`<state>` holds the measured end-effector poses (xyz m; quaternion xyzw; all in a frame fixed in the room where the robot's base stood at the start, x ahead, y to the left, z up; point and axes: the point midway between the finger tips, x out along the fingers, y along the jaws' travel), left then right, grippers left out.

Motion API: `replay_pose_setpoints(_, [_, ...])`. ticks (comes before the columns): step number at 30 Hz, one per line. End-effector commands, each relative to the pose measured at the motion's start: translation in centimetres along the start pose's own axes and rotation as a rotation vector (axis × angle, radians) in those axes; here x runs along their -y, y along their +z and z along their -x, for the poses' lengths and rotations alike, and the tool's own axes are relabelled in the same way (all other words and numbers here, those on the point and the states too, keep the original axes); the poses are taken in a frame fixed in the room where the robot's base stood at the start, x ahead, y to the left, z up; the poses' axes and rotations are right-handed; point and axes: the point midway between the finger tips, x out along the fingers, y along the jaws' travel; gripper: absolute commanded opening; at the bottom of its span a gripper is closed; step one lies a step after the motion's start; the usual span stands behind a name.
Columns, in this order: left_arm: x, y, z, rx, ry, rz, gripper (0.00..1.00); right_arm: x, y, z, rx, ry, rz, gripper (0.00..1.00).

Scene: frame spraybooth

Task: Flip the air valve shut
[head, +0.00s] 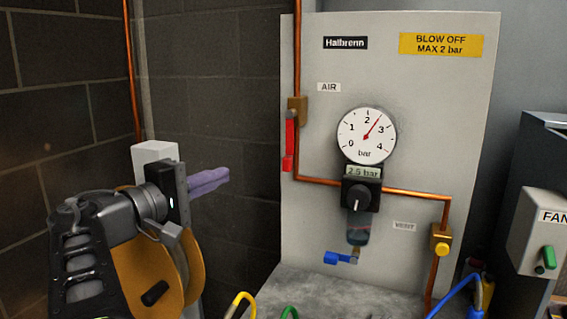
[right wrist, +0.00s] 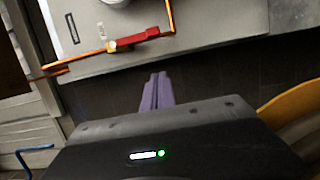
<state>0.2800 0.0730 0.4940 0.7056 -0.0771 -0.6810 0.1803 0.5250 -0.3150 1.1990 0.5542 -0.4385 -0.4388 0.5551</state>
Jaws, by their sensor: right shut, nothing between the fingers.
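The air valve has a brass body (head: 297,108) on the copper pipe under the AIR label. Its red lever (head: 289,145) hangs straight down, along the pipe. The red lever also shows in the right wrist view (right wrist: 132,40), lying in line with the pipe, ahead of the fingers. My right gripper (head: 226,175) has purple fingers, shut and empty, left of the lever and a little below its middle, with a gap between them. Its closed fingertips show in the right wrist view (right wrist: 158,75), apart from the lever. My left gripper is not in view.
The pale panel (head: 455,120) carries a gauge (head: 367,136) near 2.5 bar, a black regulator (head: 360,193), a blue lever (head: 337,258) and a yellow vent valve (head: 440,240). A fan box (head: 535,230) stands right. Dark block wall (head: 215,90) lies behind the gripper.

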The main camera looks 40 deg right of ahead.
Motion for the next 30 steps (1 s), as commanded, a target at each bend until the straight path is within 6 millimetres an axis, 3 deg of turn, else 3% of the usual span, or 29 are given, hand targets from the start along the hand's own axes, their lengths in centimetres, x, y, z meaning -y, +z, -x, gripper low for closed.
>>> replay_pose_setpoints(10, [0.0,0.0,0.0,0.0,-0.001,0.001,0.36,0.0,0.0,-0.1,0.0,-0.001,-0.001,0.0])
replay_pose_setpoints(16, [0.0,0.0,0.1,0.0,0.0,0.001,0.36,0.0,0.1,-1.4,0.002,-0.004,-0.001,0.0])
replay_pose_setpoints(30, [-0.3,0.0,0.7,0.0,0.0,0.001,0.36,0.0,0.1,-9.7,0.002,-0.005,-0.002,0.0])
